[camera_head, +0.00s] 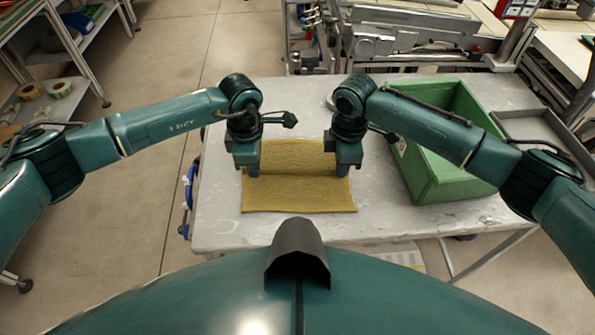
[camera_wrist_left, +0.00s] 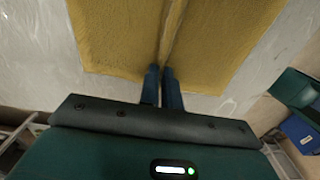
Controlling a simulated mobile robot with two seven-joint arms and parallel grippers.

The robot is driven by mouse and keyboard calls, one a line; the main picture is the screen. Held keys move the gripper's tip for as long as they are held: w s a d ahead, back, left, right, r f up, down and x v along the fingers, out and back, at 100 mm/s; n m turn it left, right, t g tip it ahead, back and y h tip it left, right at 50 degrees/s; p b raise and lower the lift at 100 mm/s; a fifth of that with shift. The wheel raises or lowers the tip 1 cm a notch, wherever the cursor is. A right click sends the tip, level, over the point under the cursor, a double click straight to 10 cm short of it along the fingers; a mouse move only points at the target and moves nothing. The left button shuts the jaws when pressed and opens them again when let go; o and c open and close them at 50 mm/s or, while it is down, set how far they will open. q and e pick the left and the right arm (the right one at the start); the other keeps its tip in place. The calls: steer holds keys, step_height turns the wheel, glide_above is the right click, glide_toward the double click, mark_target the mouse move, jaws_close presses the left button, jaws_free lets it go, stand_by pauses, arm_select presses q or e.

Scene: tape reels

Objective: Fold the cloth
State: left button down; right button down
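The yellow cloth (camera_head: 298,195) lies on the grey table, with a straight raised ridge running across it between my two grippers. In the left wrist view the cloth (camera_wrist_left: 115,35) shows this ridge leading away from my fingertips. My left gripper (camera_head: 247,173) points down at the ridge's left end; in its wrist view the fingers (camera_wrist_left: 162,70) are nearly together with the ridge's end between them. My right gripper (camera_head: 342,174) points down at the ridge's right end and looks shut on it, though its fingertips are partly hidden.
A green crate (camera_head: 450,180) stands on the table (camera_head: 300,228) to the right, close to my right arm. Bare table lies left of the cloth and in front of it. Shelves (camera_head: 60,90) stand at the far left, and metal equipment (camera_head: 400,45) is behind the table.

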stand_by(0.4)
